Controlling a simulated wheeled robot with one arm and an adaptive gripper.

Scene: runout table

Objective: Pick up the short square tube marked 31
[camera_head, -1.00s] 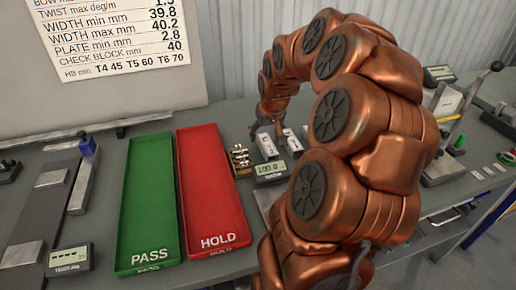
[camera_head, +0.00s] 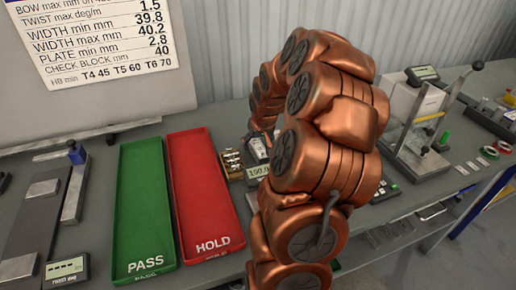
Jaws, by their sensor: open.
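My arm reaches over the bench and bends down at the back, where my gripper (camera_head: 262,132) is small and partly hidden by the arm. It appears open. A short pale piece with a white label (camera_head: 258,148) is right below the gripper, behind a digital display. The label is too small to read, so I cannot tell whether it is the tube marked 31. I cannot tell whether the fingers touch it. My arm covers the area to its right.
A green PASS tray (camera_head: 145,215) and a red HOLD tray (camera_head: 205,200) lie empty left of my arm. Small brass-coloured blocks (camera_head: 232,164) and a digital display (camera_head: 258,172) sit beside the red tray. A lever fixture (camera_head: 420,135) stands at right. A gauge (camera_head: 68,268) is front left.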

